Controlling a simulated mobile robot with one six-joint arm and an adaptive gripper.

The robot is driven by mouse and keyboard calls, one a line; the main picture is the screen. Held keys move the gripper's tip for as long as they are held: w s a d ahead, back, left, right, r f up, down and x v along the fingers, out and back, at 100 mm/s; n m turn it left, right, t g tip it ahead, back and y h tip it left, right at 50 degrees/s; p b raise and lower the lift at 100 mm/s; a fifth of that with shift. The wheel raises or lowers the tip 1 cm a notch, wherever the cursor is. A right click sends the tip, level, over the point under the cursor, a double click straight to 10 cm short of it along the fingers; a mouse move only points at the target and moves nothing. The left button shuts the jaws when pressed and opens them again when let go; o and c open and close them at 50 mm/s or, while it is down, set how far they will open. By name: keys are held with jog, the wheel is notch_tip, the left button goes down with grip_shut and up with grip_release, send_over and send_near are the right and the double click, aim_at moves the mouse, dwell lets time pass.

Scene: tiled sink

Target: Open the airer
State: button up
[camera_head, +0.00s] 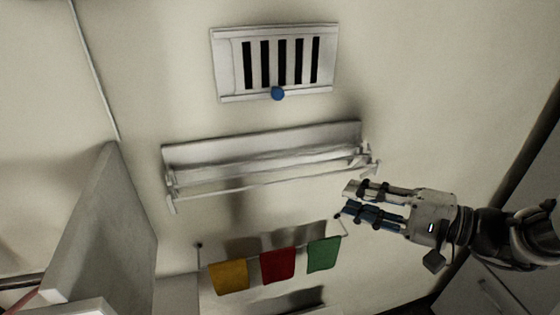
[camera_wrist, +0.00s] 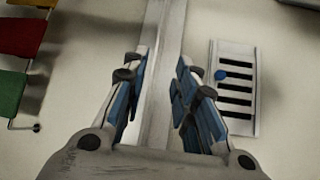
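The airer (camera_head: 262,165) is a long pale wall rack with a back plate and rails folded close together. It is in the middle of the head view, slightly tilted. In the wrist view a long pale strip that looks like the airer (camera_wrist: 165,25) runs behind and between my fingers. My gripper (camera_head: 345,201) is just below and right of the airer's right end in the head view. Its fingers are apart with nothing held, as the wrist view also shows (camera_wrist: 163,60). The depth gap to the airer is hard to judge.
A slotted vent (camera_head: 227,65) with a blue knob (camera_head: 278,93) is above the airer. Below hangs a rail with yellow (camera_head: 229,276), red (camera_head: 278,265) and green (camera_head: 323,254) cloths. A pale panel (camera_head: 100,225) stands at left. The wall right of the vent is bare.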

aim_at(281, 183)
jog(key=p+x, duration=0.2)
jog(key=x, duration=1.5)
jog(key=shift+s+a+f, duration=0.1)
jog(key=shift+s, duration=0.1)
jog(key=shift+c, duration=0.5)
grip_shut()
